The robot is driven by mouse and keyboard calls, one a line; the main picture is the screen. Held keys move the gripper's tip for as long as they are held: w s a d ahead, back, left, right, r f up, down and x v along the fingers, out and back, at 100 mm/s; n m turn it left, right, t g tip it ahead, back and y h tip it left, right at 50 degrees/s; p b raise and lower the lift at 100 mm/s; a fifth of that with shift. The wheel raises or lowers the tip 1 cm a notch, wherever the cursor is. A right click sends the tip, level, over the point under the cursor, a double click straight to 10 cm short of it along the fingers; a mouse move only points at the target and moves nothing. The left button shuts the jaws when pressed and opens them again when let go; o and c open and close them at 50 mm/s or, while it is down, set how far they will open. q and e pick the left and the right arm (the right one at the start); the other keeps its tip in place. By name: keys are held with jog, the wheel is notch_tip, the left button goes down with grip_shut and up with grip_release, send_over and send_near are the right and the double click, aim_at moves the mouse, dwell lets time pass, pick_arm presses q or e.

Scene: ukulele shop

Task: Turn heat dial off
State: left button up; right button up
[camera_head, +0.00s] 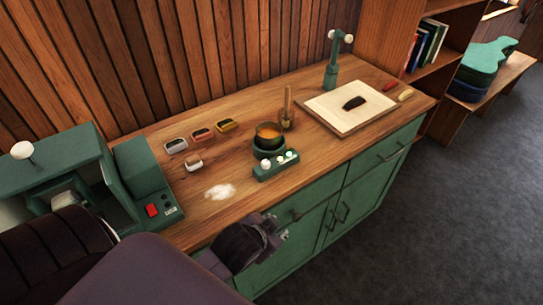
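A small green heater (268,151) stands on the wooden counter with a round pot (268,135) of orange liquid on it. Its green control box (276,165) faces the counter's front edge and carries several pale knobs, including a larger one at the left end (266,163). I cannot read any markings or the dial's setting. My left gripper (277,232), dark with grey fingertips, is in front of the counter, below and apart from the control box. The view is too small to show whether its fingers are open. My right gripper is not in view.
A green machine (143,172) with a red switch stands at the left. Small trays (202,133) lie behind a white powder patch (220,191). A brush-like tool (287,108) stands behind the heater. A pale board (350,106) with a dark piece lies right. Counter between powder and control box is clear.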

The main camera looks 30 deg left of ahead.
pick_arm(q)
jog(key=w+d+r+m+t+h, duration=0.3)
jog(key=w+r+m+t, duration=0.55)
jog(key=w+r, duration=0.9)
jog(key=w+d+r+m+t+h, duration=0.1)
jog(key=d+r+m+t+h, duration=0.3)
jog(key=d+r+m, duration=0.6)
jog(key=s+d+r+m+g+h, duration=0.45)
jog(key=d+m+g+h, duration=0.45)
jog(key=m+h, duration=0.45)
jog(key=m+g+y, duration=1.1)
jog(key=m+y, duration=0.4)
jog(key=y, duration=0.5)
send_over(266, 162)
notch_tip(266, 162, down, 15)
jog(key=shift+p, duration=0.35)
jog(key=shift+a+f, duration=0.15)
jog(key=shift+a, duration=0.05)
notch_tip(266, 162, down, 6)
jog(key=shift+d+f+p, duration=0.1)
jog(key=shift+p, duration=1.05)
jog(key=shift+f, duration=0.6)
